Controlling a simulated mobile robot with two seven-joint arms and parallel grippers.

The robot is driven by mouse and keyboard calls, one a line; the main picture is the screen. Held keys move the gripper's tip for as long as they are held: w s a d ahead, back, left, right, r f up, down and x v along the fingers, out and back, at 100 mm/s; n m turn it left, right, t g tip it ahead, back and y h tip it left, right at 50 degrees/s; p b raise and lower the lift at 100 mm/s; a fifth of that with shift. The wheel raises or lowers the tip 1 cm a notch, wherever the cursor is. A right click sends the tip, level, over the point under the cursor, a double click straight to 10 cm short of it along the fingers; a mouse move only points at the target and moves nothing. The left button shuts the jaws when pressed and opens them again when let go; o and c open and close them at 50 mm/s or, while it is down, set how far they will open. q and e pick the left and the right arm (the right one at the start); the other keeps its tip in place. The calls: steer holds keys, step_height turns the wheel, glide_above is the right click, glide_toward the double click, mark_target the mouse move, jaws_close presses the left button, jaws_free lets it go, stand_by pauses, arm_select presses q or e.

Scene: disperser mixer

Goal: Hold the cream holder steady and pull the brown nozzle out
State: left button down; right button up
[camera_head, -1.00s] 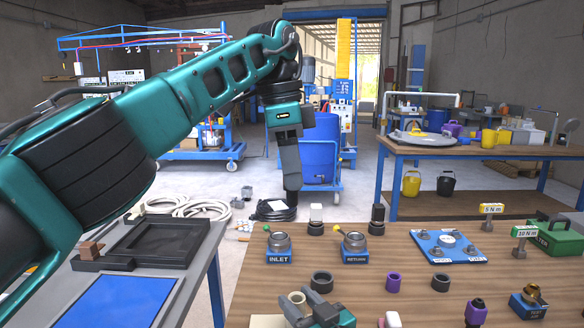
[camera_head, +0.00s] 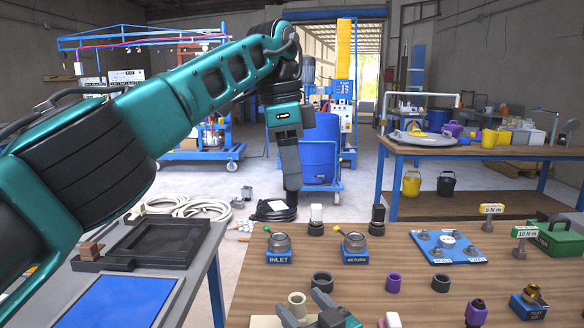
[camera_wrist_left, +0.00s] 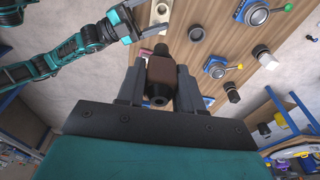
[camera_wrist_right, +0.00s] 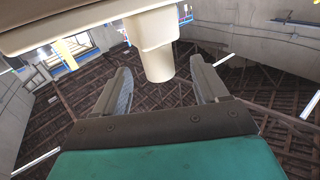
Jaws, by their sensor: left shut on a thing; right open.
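The cream holder (camera_head: 297,301) stands at the near left of the wooden bench in the head view. Its spout (camera_wrist_right: 155,58) points between the open fingers of my right gripper (camera_wrist_right: 160,85) in the right wrist view, with clear gaps on both sides. My right gripper also shows at the bottom of the head view (camera_head: 306,311), beside the holder. My left gripper (camera_head: 292,184) hangs pointing down, appearing beyond the bench's far edge. In the left wrist view it is shut on the brown nozzle (camera_wrist_left: 162,76), which has a dark tip. The nozzle is apart from the holder.
INLET (camera_head: 279,247) and RETURN (camera_head: 355,247) fittings stand near the bench's far edge. Dark (camera_head: 322,282) and purple (camera_head: 393,282) rings stand nearer. A blue plate (camera_head: 448,246) lies at right. A grey side table (camera_head: 205,285) stands at left with a gap between.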

steer(key=v, duration=1)
steer(key=shift+s+d, duration=0.2)
steer(key=shift+s, duration=0.05)
arm_select(q)
steer(key=shift+r+p, duration=0.75)
steer(key=shift+r, duration=0.15)
arm_select(e)
steer(key=shift+v, duration=3)
